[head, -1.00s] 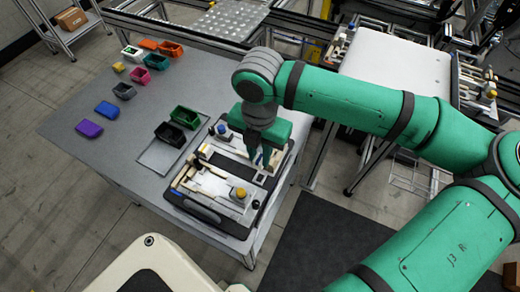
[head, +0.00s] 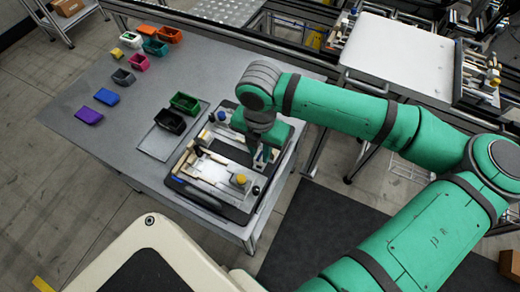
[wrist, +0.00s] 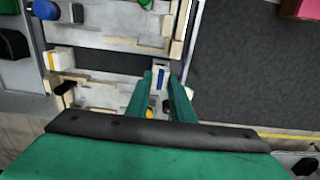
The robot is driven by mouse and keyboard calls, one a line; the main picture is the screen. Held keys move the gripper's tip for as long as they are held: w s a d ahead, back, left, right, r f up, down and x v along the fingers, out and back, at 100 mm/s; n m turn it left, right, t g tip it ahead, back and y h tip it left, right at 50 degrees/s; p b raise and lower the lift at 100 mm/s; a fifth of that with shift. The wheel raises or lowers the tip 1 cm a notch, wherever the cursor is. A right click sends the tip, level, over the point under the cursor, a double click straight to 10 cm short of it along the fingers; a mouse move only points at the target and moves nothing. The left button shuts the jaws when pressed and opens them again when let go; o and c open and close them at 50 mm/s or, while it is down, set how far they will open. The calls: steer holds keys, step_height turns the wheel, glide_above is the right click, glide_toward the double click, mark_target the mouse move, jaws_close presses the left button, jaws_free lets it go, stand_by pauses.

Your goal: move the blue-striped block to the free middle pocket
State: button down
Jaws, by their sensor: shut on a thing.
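My gripper (head: 262,158) is over the right side of the pallet fixture (head: 205,198) on the grey table. In the wrist view my gripper (wrist: 164,80) has its two green fingers on either side of a small white block with a blue stripe (wrist: 161,76), and is shut on it. The block is near the fixture's right edge in that view. I cannot tell whether it touches the fixture. The fixture has pale pockets edged with wooden strips (wrist: 112,43) and a dark band between them. The free middle pocket cannot be made out with certainty.
A black bin (head: 170,121) and a green bin (head: 185,103) stand close beside the fixture. Several coloured bins line the far left of the table. A yellow knob (head: 240,180) rises from the fixture. The table's left front is clear.

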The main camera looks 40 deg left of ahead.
steer(key=shift+f, duration=1)
steer(key=c, duration=1.5)
jaws_free()
steer(key=shift+o, duration=0.2)
step_height(320, 180, up, 11)
steer(key=shift+w+f, duration=0.1)
